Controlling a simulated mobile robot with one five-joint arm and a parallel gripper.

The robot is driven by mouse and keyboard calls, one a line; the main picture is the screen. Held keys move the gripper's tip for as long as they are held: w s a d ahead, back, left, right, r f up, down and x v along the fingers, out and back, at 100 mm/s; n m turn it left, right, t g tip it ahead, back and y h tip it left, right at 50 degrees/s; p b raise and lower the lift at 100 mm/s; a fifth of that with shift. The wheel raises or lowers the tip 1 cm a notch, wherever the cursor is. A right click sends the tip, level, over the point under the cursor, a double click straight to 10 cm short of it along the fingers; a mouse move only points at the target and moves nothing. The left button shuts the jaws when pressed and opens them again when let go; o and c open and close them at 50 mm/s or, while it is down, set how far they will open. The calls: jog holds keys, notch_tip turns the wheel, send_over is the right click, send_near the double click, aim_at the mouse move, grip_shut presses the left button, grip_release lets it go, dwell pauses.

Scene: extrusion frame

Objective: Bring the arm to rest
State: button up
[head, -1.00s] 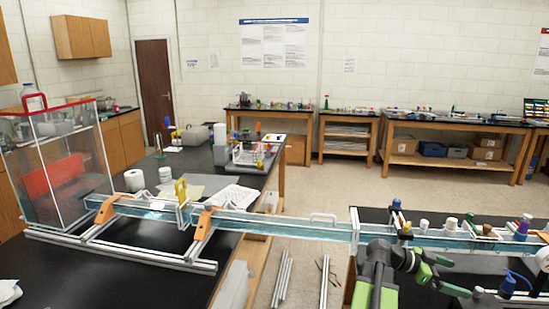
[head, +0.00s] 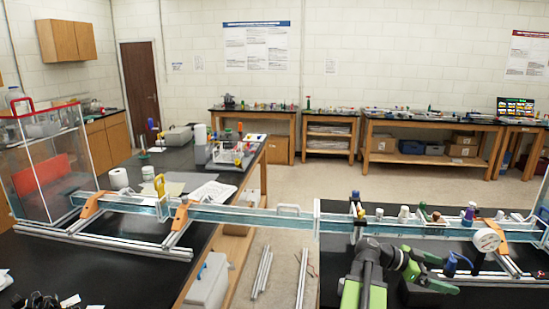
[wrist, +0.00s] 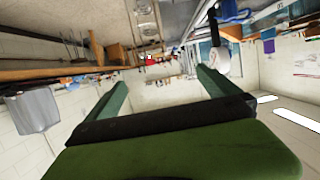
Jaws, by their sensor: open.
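My gripper (head: 446,272) has green fingers that point to the right, spread apart. In the wrist view my gripper (wrist: 162,80) is open, with nothing between its two fingers. A white round object (head: 487,240) is at the frame's right part, beyond the fingertips. In the wrist view a white object (wrist: 219,60) appears close by the right finger; I cannot tell whether they touch.
Bottles and small containers (head: 404,213) stand along the frame behind my arm. A clear tank (head: 45,160) stands at the left. Open floor (head: 290,190) lies between the benches.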

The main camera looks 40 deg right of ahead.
jog(key=w+a+f+n+t+h+b, duration=0.1)
jog(key=w+a+f+n+t, duration=0.15)
jog(key=w, duration=0.65)
jog(key=w+a+f+n+t+h+b, duration=0.15)
jog(key=w+a, duration=0.25)
jog(key=w, duration=0.5)
jog(key=w+a+f+n+t+y+b, duration=0.1)
jog(key=w+a+f+n+t, duration=0.2)
jog(key=w+a, duration=0.6)
jog(key=w+a+f+n+t+y+b, duration=0.1)
jog(key=w+a+f+n+t+b, duration=0.1)
jog(key=w+a+f, duration=0.55)
jog(key=w+a+f+n+t+y+b, duration=0.1)
jog(key=w+a+f+n, duration=0.15)
jog(key=a, duration=0.45)
jog(key=w+a+f+n+t+y, duration=0.1)
jog(key=w+a+n, duration=0.15)
jog(key=a, duration=0.45)
jog(key=w+a+f+n+y+b, duration=0.1)
jog(key=w+a+f, duration=0.15)
jog(key=a, duration=0.45)
jog(key=s+a+f+n+y, duration=0.1)
jog(key=a+f+n+y, duration=0.1)
jog(key=a+n, duration=0.4)
jog(key=a+f+n+y, duration=0.1)
jog(key=a+n+y, duration=0.4)
jog(key=a, duration=0.8)
jog(key=shift+s+a+f+n, duration=0.25)
jog(key=shift+s+f+n, duration=0.15)
jog(key=shift+n, duration=0.4)
